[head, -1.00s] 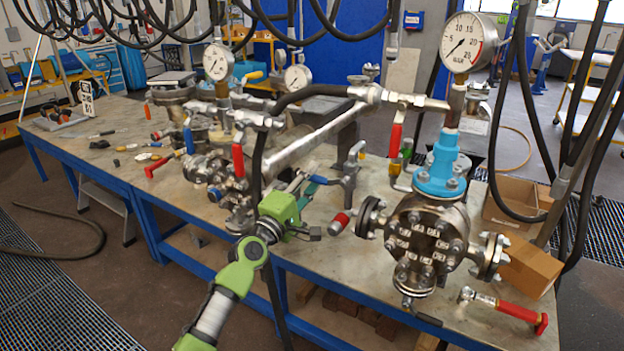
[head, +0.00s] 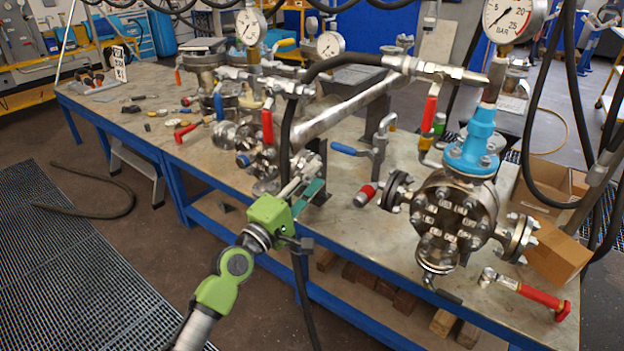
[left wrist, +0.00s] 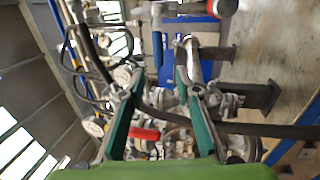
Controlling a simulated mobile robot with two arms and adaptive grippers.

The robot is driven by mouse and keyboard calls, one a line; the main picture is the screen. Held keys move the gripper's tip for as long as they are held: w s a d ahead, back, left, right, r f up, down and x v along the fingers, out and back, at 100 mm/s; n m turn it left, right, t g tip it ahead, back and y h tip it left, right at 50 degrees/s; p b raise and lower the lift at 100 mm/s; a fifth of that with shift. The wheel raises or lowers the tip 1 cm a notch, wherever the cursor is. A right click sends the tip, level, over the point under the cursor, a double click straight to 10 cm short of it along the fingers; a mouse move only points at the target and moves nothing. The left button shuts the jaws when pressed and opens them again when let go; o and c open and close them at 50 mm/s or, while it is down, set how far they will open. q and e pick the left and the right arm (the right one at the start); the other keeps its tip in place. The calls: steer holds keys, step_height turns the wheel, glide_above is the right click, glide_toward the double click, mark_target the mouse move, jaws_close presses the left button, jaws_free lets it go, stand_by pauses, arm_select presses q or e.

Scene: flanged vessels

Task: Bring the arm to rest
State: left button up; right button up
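My left gripper (head: 300,188) has a green body and teal finger pads. It is at the front edge of the bench, before the pipework of the left vessel. In the left wrist view the two fingers (left wrist: 160,80) stand apart, with no object clamped between them. A black hose (left wrist: 265,129) crosses the view behind or between the fingers; I cannot tell which. The same hose (head: 286,140) hangs close to the gripper in the head view. My right gripper is not in view.
The bench (head: 343,208) carries a flanged vessel (head: 447,215) with a blue neck and gauge (head: 515,15). A red-handled valve (head: 540,297) lies at the right, near a cardboard box (head: 557,252).

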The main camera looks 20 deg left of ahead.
arm_select(q)
step_height(320, 180, down, 26)
steer(key=s+a+m+g+y, duration=0.2)
steer(key=m+g+y, duration=0.1)
steer(key=g, duration=0.1)
steer(key=s+a+f+m+g+y, duration=0.1)
steer(key=s+f+m+g, duration=0.15)
steer(key=s+f, duration=0.65)
steer(key=s+a+f+m+g+y, duration=0.1)
steer(key=s+f+m+g, duration=0.2)
steer(key=f, duration=0.9)
steer(key=s+f+m+g+y+p, duration=0.1)
steer(key=s+f+m+g, duration=0.1)
steer(key=s+f, duration=0.75)
steer(key=s+f+m+g, duration=0.15)
steer(key=s+f, duration=0.45)
steer(key=s, duration=0.6)
steer(key=s+f+m+g, duration=0.2)
steer(key=s+f, duration=0.1)
steer(key=s, duration=0.8)
steer(key=s+a+f+m+g+y, duration=0.1)
steer(key=s+f+m+g, duration=0.1)
steer(key=s, duration=0.9)
steer(key=shift+s+a+f+m+g, duration=0.3)
steer(key=shift+f+m+g, duration=0.15)
steer(key=shift+f, duration=0.35)
